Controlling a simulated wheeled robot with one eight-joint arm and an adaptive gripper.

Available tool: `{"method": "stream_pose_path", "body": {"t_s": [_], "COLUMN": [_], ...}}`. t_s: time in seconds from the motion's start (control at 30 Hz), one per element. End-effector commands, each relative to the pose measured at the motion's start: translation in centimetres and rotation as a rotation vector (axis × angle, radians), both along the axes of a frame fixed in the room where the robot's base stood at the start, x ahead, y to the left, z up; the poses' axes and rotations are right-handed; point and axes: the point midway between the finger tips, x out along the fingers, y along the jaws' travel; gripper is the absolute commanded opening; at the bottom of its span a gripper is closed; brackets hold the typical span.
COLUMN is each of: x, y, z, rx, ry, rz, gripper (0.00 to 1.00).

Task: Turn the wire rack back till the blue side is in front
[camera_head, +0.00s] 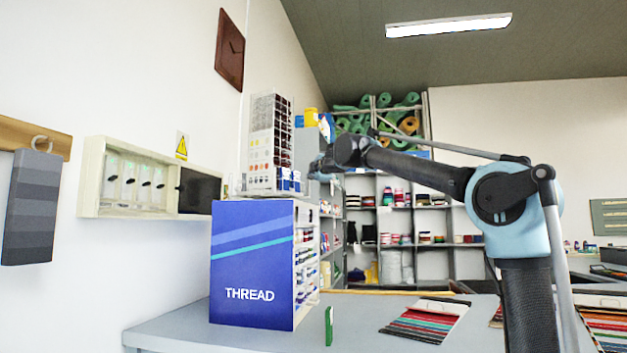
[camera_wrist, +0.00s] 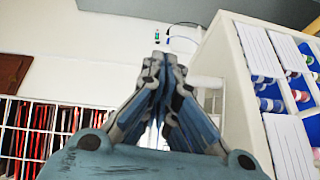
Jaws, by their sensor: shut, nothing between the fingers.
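A white wire rack (camera_head: 268,150) stands on top of the blue THREAD cabinet (camera_head: 252,262). Its wide face toward the head camera carries pale cards with colour dots; its narrow right side shows dark red swatches, with some blue low down. My gripper (camera_head: 317,165) is just right of the rack in the head view, and a gap to it cannot be judged. In the wrist view my gripper (camera_wrist: 160,62) is shut and empty. White wire slots with red cards (camera_wrist: 45,125) lie at its lower left there. A white frame with blue panels and spools (camera_wrist: 285,90) is at the right.
A wall box (camera_head: 150,177) with a dark panel hangs left of the cabinet. Shelves (camera_head: 405,225) stand behind. The counter between block and card is clear.

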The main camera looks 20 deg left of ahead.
Motion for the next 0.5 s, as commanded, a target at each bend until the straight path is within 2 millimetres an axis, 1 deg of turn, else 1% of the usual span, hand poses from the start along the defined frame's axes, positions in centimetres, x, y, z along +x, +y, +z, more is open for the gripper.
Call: {"method": "stream_pose_path", "body": {"t_s": [0.2, 0.5], "x": [1.7, 3.3], "y": [0.6, 1.3], "z": [0.0, 0.0], "rx": [0.001, 0.0], "ry": [0.001, 0.0], "rz": [-0.001, 0.0], "gripper": [0.0, 0.0]}}
